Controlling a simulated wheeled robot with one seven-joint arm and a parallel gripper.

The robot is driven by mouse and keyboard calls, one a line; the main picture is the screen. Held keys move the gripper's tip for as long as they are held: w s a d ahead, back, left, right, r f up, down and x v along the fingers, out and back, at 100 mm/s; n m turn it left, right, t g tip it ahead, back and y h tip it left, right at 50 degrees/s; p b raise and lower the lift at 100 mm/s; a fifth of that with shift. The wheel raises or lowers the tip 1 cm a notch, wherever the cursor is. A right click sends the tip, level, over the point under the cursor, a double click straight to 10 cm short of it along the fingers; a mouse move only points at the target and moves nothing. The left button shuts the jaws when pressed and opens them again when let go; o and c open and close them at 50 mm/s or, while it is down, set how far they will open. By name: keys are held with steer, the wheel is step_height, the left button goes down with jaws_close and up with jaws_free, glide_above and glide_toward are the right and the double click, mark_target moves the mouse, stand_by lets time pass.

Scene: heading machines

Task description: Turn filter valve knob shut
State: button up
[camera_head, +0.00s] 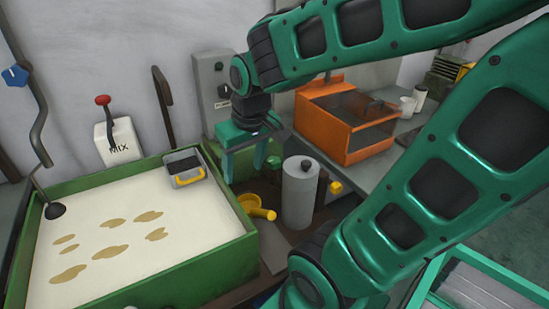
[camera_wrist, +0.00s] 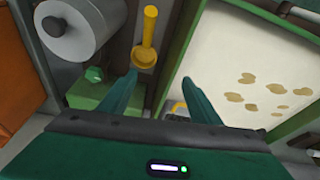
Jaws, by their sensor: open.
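My gripper (camera_head: 244,171) is open and empty, pointing down beside the right rim of the green vat. In the wrist view its two fingers (camera_wrist: 158,80) are spread with nothing between their tips. A grey cylinder (camera_head: 298,195), possibly the filter, stands to its right with a small black knob (camera_head: 308,165) on top. A green faceted knob (camera_wrist: 94,74) sits on a green block beside the cylinder, left of the fingers in the wrist view. A blue knob (camera_head: 15,76) is on the wall pipe at far left. I cannot tell which knob is the filter valve's.
The green vat (camera_head: 205,268) holds cream liquid with brown patches. A small grey box (camera_head: 186,174) sits at its back corner. A yellow ladle (camera_head: 258,208) lies between vat and cylinder. An orange machine (camera_head: 318,110) and a grey switch box (camera_head: 206,85) stand behind.

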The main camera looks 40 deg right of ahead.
steer(key=w+a+n, duration=0.1)
steer(key=w+n, duration=0.1)
steer(key=w, duration=0.2)
steer(key=n+g, duration=0.3)
glide_above(276, 160)
step_height(276, 160, down, 2)
steer(key=shift+y, duration=0.3)
step_height(276, 160, down, 11)
steer(key=shift+r, duration=0.1)
steer(key=c, duration=1.1)
